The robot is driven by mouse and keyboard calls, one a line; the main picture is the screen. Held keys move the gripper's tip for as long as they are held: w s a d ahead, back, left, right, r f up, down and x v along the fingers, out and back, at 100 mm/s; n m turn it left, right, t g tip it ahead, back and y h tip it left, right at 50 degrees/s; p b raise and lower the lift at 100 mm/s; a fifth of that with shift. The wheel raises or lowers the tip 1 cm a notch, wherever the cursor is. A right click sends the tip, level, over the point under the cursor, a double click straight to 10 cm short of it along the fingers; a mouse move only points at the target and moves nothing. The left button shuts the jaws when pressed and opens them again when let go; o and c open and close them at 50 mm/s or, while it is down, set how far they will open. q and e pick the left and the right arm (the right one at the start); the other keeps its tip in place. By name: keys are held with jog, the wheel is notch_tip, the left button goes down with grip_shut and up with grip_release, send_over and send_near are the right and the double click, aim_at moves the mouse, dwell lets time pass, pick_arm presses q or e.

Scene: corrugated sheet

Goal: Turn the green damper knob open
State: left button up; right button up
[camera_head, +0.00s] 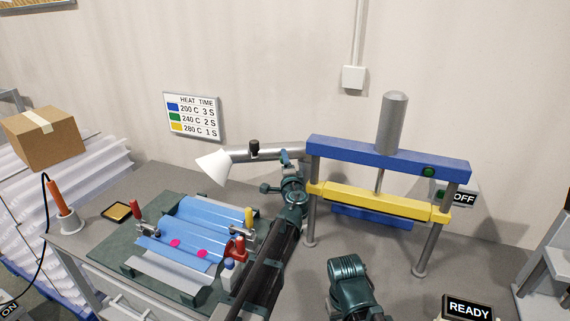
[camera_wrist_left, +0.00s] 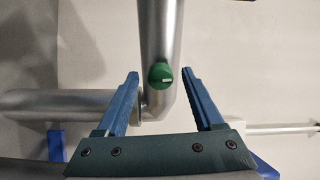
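In the left wrist view, the green damper knob (camera_wrist_left: 160,75) is a small round knob with a pale mark, on a grey metal pipe (camera_wrist_left: 158,30). My left gripper (camera_wrist_left: 160,77) is open, with one blue finger on each side of the knob and a gap on both sides. It holds nothing. In the head view, my left arm reaches up to the right end of the duct pipe (camera_head: 265,153). I cannot make out the green knob there; the arm seems to hide it. My right arm shows at the lower middle, but its fingertips do not show.
A white cone hood (camera_head: 213,167) ends the pipe. A blue and yellow press (camera_head: 385,157) stands close to the right. A green fixture (camera_head: 133,263) holding a blue corrugated sheet (camera_head: 180,252) lies left of my left arm. A READY display (camera_head: 468,308) is at the lower right.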

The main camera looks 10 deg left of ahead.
pick_arm(q)
jog(key=v, duration=1.3)
jog(key=shift+s+d, duration=0.15)
jog(key=shift+s, duration=0.2)
